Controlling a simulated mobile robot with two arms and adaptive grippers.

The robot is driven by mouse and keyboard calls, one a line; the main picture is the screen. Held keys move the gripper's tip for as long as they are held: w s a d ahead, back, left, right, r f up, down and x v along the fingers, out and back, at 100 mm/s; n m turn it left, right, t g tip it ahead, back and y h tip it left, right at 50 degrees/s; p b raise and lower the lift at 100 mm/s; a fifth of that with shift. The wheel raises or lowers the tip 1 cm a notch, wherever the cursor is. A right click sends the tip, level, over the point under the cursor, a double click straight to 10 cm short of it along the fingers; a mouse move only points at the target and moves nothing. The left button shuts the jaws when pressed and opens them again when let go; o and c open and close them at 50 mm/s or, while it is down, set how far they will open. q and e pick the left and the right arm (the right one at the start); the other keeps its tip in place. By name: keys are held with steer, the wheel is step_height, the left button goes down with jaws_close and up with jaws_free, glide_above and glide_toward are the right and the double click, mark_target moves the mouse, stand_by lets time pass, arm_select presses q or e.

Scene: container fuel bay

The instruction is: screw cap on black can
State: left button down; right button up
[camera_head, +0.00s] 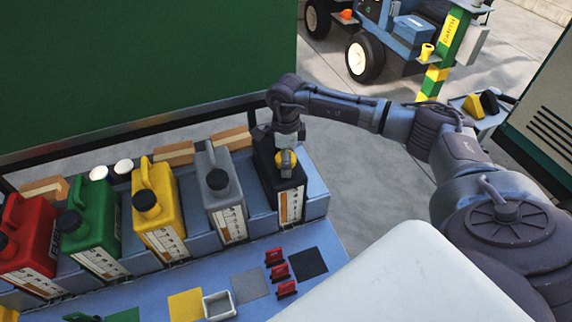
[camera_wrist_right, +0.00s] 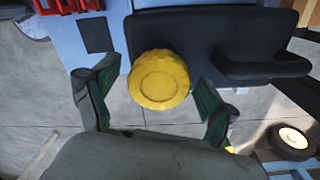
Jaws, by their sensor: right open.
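The black can (camera_head: 267,170) stands upright at the right end of the row of cans. Its dark top and handle (camera_wrist_right: 262,68) fill the upper right of the right wrist view. A round yellow cap (camera_head: 286,160) is at the can's spout end. In the wrist view the cap (camera_wrist_right: 159,80) shows face on; I cannot tell whether it is seated on the thread. My right gripper (camera_head: 287,143) is over the cap. In the wrist view its fingers (camera_wrist_right: 157,88) stand apart on either side of the cap, with gaps. My left gripper is not in view.
Grey (camera_head: 222,190), yellow (camera_head: 158,212), green (camera_head: 92,232) and red (camera_head: 27,235) cans stand left of the black can, all with black caps. Red clips (camera_head: 280,272) and a small grey tray (camera_head: 219,306) lie on the blue bench in front. A green container wall (camera_head: 150,70) rises behind.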

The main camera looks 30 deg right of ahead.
steer(key=n+b, duration=0.2)
steer(key=n, duration=0.4)
steer(key=shift+f+b, duration=0.2)
steer(key=shift+b, duration=0.1)
steer(key=n, duration=0.2)
steer(key=shift+r+n+b, duration=0.1)
steer(key=shift+n+b, duration=0.3)
steer(key=shift+r+n, duration=0.1)
steer(key=shift+n, duration=0.2)
steer(key=c, duration=1.4)
steer(key=m, duration=0.4)
steer(key=shift+m+p, duration=0.3)
steer(key=shift+p, duration=0.1)
steer(key=m, duration=0.3)
steer(key=shift+p, duration=0.3)
steer(key=o, duration=1.2)
steer(key=shift+m, duration=0.4)
steer(key=shift+o, duration=0.2)
